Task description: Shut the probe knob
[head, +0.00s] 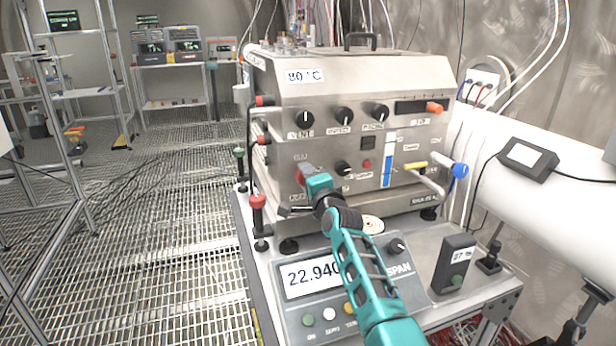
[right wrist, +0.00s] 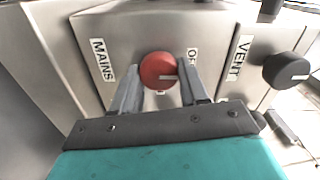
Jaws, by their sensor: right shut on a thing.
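My right gripper (head: 306,190) reaches up to the lower left of the steel instrument's (head: 340,90) front panel. It is shut on a red knob (right wrist: 159,70), with one finger on each side of it. The labels MAINS and OFF flank this knob in the right wrist view, and its white mark points toward OFF. A black knob (right wrist: 285,70) labelled VENT sits beside it, clear of the fingers. In the head view, the VENT knob (head: 304,118) is in a row with two more black knobs (head: 344,115) (head: 380,112). I cannot read which knob is labelled probe. My left gripper is out of view.
A control box (head: 405,268) with a 22.940 display lies below the panel, under my right arm. A yellow-tipped lever (head: 415,165) and a blue-ended handle (head: 459,170) stick out at right. A fat white pipe (head: 560,170) runs along the right wall. Grating floor at left is open.

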